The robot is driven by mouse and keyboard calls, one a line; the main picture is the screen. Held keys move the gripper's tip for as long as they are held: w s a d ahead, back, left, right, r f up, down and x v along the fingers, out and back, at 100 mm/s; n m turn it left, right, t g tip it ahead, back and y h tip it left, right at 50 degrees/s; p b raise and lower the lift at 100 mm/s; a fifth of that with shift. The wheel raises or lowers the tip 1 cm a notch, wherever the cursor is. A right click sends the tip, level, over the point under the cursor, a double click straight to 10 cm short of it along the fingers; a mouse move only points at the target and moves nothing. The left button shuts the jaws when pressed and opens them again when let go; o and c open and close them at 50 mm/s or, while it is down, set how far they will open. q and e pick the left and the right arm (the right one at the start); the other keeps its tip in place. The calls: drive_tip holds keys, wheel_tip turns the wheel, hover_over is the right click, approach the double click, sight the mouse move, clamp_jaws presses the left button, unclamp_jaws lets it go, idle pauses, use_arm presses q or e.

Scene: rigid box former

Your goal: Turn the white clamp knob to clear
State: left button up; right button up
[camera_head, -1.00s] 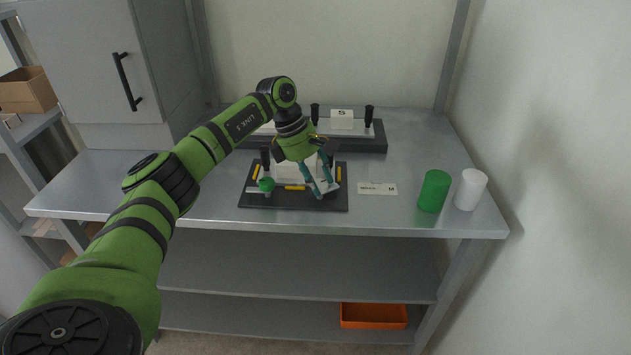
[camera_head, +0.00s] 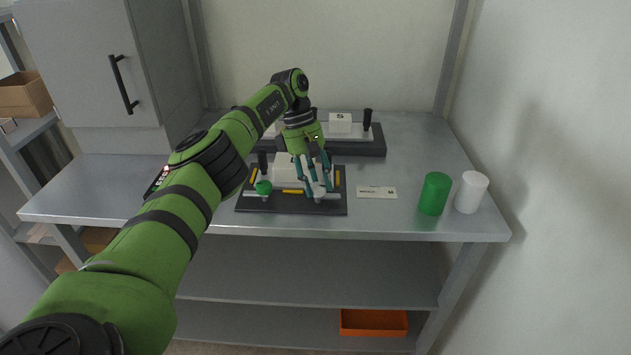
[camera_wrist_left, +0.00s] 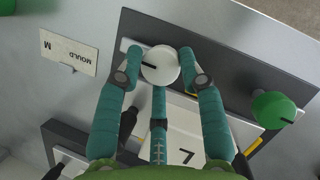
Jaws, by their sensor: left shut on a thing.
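The white clamp knob (camera_wrist_left: 160,66) has a black pointer line and sits at the front right of a dark fixture plate (camera_head: 290,205). In the head view the knob (camera_head: 319,193) shows small under the fingers. My left gripper (camera_head: 315,188) comes down over it. In the left wrist view the teal fingers (camera_wrist_left: 163,75) are shut around the knob, one on each side and a third reaching toward it. A green knob (camera_wrist_left: 273,109) with its own black line sits on the same plate, also seen in the head view (camera_head: 264,188). My right gripper is out of view.
A white block (camera_wrist_left: 187,140) marked 7 stands on the fixture. A second fixture (camera_head: 370,145) lies behind. A label card (camera_head: 376,192) lies to the right, then a green cylinder (camera_head: 434,194) and a white cylinder (camera_head: 470,192). An orange bin (camera_head: 373,322) is on the lower shelf.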

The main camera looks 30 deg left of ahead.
use_arm(q)
drive_tip(key=shift+d, duration=0.25)
drive_tip(key=o, duration=1.1)
drive_tip(key=shift+s+d+r, duration=0.1)
drive_tip(key=shift+s+r, duration=0.05)
drive_tip(key=shift+a, duration=0.2)
